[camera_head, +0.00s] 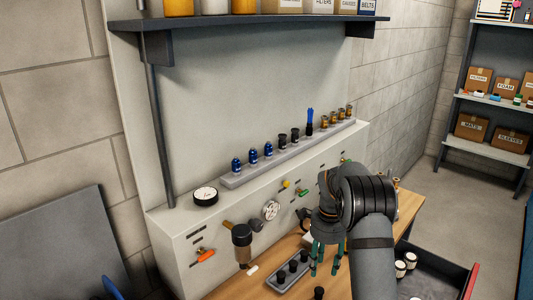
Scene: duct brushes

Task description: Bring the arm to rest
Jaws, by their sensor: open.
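My arm reaches in from the bottom right of the head view and bends over at a dark grey joint. My gripper (325,266) hangs below it, pointing down, with green-blue fingers apart. It is above the wooden bench top, just right of a grey tray (289,269) holding several black pieces. I see nothing held between the fingers. My arm hides part of the bench and panel behind it.
A pale ledge behind the bench carries a grey rack (232,182) of blue, black and brass fittings and a round gauge (205,196). An orange-handled valve (204,256) and a dark cylinder (242,240) project from the panel. An open drawer (462,280) is at lower right.

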